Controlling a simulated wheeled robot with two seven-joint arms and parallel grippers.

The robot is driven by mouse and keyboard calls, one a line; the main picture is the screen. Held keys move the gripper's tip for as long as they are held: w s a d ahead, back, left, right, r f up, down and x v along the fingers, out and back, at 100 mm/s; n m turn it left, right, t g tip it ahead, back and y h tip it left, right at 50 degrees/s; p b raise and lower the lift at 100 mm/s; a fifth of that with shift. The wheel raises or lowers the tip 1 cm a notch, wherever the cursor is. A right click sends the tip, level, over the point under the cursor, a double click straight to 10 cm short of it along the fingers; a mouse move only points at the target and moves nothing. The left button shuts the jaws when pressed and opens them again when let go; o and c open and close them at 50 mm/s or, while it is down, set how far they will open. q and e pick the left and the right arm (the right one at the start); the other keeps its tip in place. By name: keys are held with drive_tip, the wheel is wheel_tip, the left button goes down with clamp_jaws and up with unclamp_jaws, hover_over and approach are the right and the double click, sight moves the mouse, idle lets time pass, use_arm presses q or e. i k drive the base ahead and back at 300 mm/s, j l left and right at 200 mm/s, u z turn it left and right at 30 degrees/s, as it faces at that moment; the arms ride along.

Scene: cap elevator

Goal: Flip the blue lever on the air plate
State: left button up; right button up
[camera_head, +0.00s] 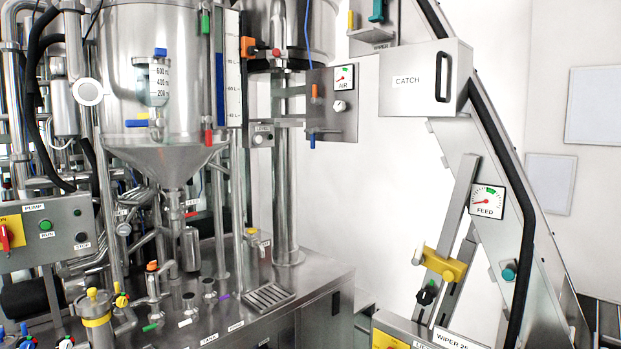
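The air plate (347,118) is a grey metal panel right of the upper middle. It carries a square gauge marked AIR and a pale round knob. The blue lever (312,141) is small and sits at the plate's lower left edge, its handle pointing down. An orange lever (315,92) sits above it near the plate's upper left, pointing up. Neither of my grippers is in view, so nothing of mine shows near the plate.
A large steel hopper (165,75) stands left of the plate. A small LEVEL box (262,136) is just left of the blue lever. The CATCH box (415,85) and a sloping frame stand to the right. White wall shows below the plate.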

sight(312, 131)
drive_tip(key=i, duration=1.1)
